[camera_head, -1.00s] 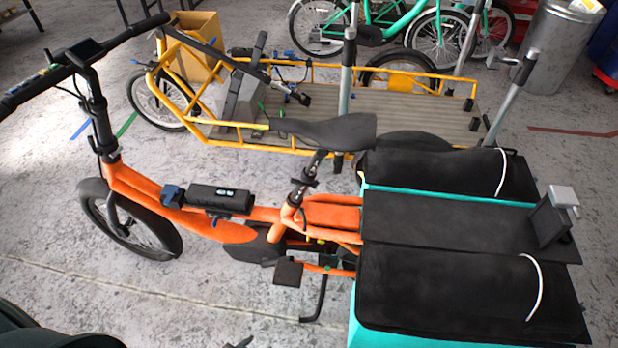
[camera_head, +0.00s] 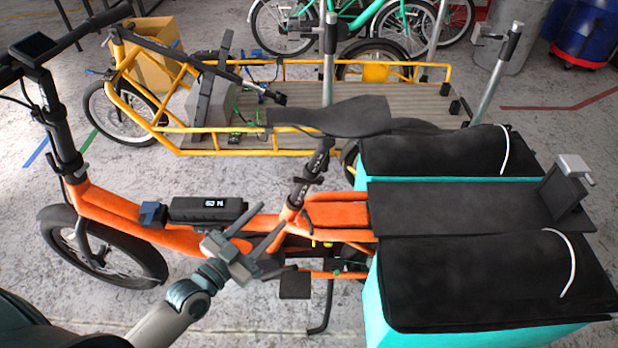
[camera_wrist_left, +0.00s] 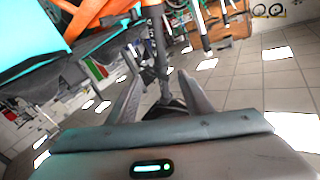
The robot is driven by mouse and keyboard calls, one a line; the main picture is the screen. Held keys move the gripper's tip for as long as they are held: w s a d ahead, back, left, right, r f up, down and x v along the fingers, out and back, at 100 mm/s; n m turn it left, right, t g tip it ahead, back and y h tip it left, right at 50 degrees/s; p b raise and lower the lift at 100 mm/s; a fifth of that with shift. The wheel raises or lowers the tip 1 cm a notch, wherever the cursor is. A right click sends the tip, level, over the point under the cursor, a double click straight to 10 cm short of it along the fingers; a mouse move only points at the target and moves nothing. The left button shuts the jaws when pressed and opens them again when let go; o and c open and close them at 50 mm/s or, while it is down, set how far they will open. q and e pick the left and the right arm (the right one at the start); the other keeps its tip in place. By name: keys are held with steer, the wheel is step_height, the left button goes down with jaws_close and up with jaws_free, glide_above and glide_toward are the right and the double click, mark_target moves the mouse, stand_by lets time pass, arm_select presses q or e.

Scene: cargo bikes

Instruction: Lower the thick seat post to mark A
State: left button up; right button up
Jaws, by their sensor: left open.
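The thick black seat post (camera_head: 310,172) stands tilted in the orange frame of the cargo bike, under a black saddle (camera_head: 335,116). Pale markings show on the post, but I cannot read which is mark A. A clamp sits at its foot, at the orange seat tube (camera_head: 292,212). My left gripper (camera_head: 270,248) is open and empty, in front of the orange frame, below and left of the post and apart from it. In the left wrist view its open fingers (camera_wrist_left: 160,92) spread below a dark upright part that I cannot identify surely. My right gripper is not in view.
A black battery (camera_head: 205,210) lies on the orange frame left of the post. Black-topped teal bags (camera_head: 480,270) flank the rear deck at right. A yellow cargo bike (camera_head: 200,142) stands close behind. A pedal (camera_head: 295,285) hangs low near my gripper.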

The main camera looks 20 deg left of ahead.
arm_select(q)
steer(key=shift+w, duration=0.1)
glide_toward(308, 177)
steer(key=w+f, duration=0.2)
steer(key=w, duration=0.3)
steer(key=p+x, duration=0.1)
steer(key=x, duration=0.5)
steer(key=shift+d+f, duration=0.15)
steer(key=shift+d, duration=0.05)
steer(key=shift+w+d, duration=0.15)
steer(key=shift+w, duration=0.25)
steer(key=shift+c, duration=0.4)
jaws_close()
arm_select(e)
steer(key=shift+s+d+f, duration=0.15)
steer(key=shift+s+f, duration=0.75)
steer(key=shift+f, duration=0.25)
arm_select(q)
steer(key=shift+f, duration=0.1)
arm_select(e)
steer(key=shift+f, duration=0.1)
